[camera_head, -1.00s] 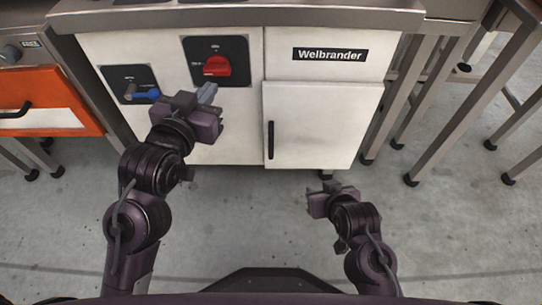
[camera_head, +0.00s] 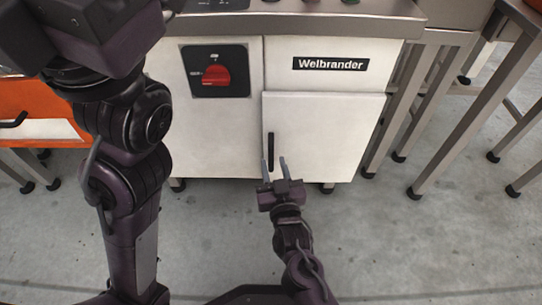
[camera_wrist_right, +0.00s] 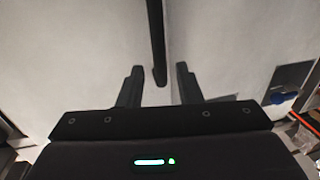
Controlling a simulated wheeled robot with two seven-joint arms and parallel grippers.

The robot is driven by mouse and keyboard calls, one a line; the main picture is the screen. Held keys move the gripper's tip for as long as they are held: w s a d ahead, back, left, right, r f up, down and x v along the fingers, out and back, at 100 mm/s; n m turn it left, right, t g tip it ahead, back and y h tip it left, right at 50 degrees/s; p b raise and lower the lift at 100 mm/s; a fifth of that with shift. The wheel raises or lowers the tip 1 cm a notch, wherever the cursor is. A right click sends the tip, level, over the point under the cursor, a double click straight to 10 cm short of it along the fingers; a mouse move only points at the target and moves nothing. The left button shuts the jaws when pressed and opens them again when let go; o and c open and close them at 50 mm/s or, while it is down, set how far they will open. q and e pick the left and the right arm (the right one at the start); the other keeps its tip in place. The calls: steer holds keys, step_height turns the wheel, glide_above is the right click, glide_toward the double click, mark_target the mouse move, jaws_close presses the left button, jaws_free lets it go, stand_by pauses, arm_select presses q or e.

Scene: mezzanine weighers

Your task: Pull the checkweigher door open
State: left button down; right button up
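The checkweigher door (camera_head: 325,130) is a white panel on the lower right of the Welbrander cabinet, and it looks closed. Its black vertical handle (camera_head: 270,150) is near the door's left edge. My right gripper (camera_head: 275,162) is open, its two fingers pointing up at the handle's lower end. In the right wrist view the handle (camera_wrist_right: 156,45) hangs between and just beyond the open fingertips (camera_wrist_right: 160,72), with no contact that I can make out. My left arm (camera_head: 130,170) is raised large at the left; its fingertips are out of view.
A red rotary switch (camera_head: 215,75) on a black plate sits left of the door. A Welbrander label (camera_head: 330,64) is above it. An orange-fronted unit (camera_head: 35,105) stands at left, metal table legs (camera_head: 470,120) at right. The floor in front is clear.

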mark_target(272, 157)
steer(key=shift+w+a+b, duration=0.2)
steer(key=shift+w+b, duration=0.2)
steer(key=shift+w, duration=0.7)
steer(key=shift+w+a+b, duration=0.2)
steer(key=shift+w+b, duration=0.2)
steer(key=shift+w, duration=0.65)
jaws_close()
